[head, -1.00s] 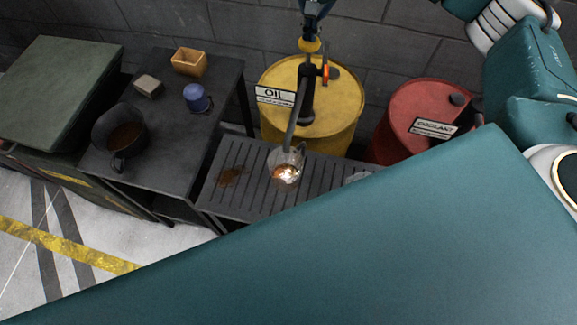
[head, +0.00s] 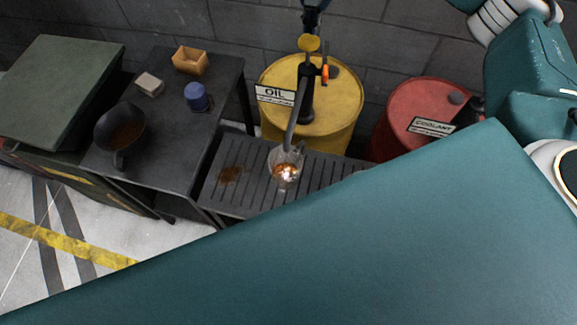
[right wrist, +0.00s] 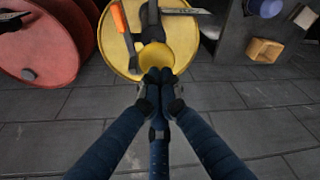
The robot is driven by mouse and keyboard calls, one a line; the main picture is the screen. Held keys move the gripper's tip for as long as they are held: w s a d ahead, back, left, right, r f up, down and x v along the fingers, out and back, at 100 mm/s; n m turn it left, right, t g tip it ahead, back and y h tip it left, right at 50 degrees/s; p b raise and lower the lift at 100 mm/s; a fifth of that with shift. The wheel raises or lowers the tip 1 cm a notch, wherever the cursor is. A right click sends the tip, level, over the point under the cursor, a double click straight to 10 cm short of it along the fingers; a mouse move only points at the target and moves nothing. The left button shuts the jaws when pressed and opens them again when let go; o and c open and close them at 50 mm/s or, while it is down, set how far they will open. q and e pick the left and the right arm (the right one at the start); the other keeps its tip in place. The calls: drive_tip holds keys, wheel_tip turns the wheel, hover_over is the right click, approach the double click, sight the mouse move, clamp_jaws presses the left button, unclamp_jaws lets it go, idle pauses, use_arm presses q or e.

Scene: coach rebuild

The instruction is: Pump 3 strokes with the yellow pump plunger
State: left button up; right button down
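The yellow pump plunger knob (head: 308,43) tops the dark pump (head: 306,105) on the yellow oil drum (head: 335,120). My right gripper (head: 312,22) is right above the knob, coming down from the top edge. In the right wrist view its dark blue fingers (right wrist: 160,76) are drawn together at the near edge of the yellow knob (right wrist: 155,60). They look shut, with nothing visible between them; exact contact is hard to tell. The spout runs to a clear jug (head: 285,168) with brown liquid in it. My left gripper is not in view.
The jug stands on a slatted grey bench (head: 250,200) with a brown stain. A dark table (head: 180,145) left of it holds a black pan, a blue cup and a wooden box. A red coolant drum (head: 420,100) stands right. My teal arm hides the lower right.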

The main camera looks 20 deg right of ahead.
wheel_tip(320, 180, up, 6)
drive_tip(key=p, duration=0.3)
drive_tip(key=shift+p, duration=0.35)
idle(0.3)
